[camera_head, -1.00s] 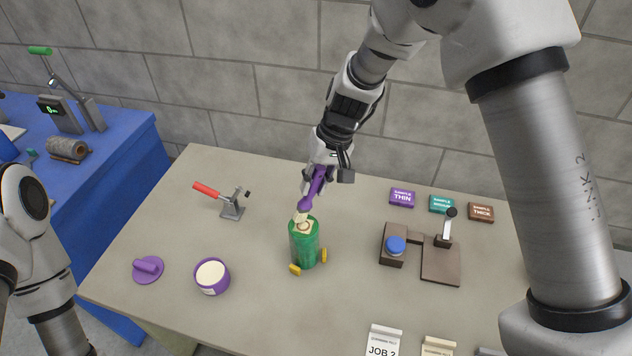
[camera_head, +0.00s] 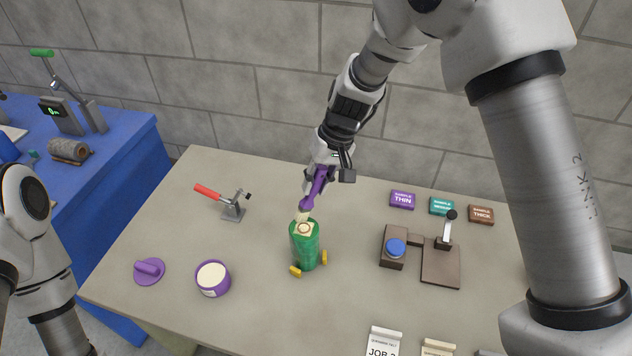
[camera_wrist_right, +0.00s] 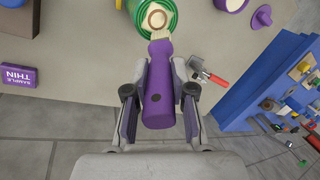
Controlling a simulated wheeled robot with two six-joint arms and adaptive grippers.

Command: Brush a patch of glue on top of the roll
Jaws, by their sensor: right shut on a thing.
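The green roll (camera_head: 305,246) stands upright on the table between small yellow feet; its top (camera_head: 304,229) shows a cream patch around a brownish ring. My right gripper (camera_head: 319,178) is shut on the purple handle of the glue brush (camera_head: 315,190). The brush points down, its pale bristles at the back edge of the roll's top; I cannot tell whether they touch. In the right wrist view, the brush handle (camera_wrist_right: 158,90) sits between the fingers and the roll (camera_wrist_right: 133,8) is partly cut off. A purple glue pot (camera_head: 212,279) stands open, full of cream glue. My left gripper is out of view.
A purple lid (camera_head: 149,271) lies left of the pot. A red-handled clamp (camera_head: 232,207) stands behind left. A brown fixture with a blue knob (camera_head: 395,247) is right of the roll. Sample blocks (camera_head: 402,199) lie at the back right, job cards (camera_head: 383,342) at the front.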

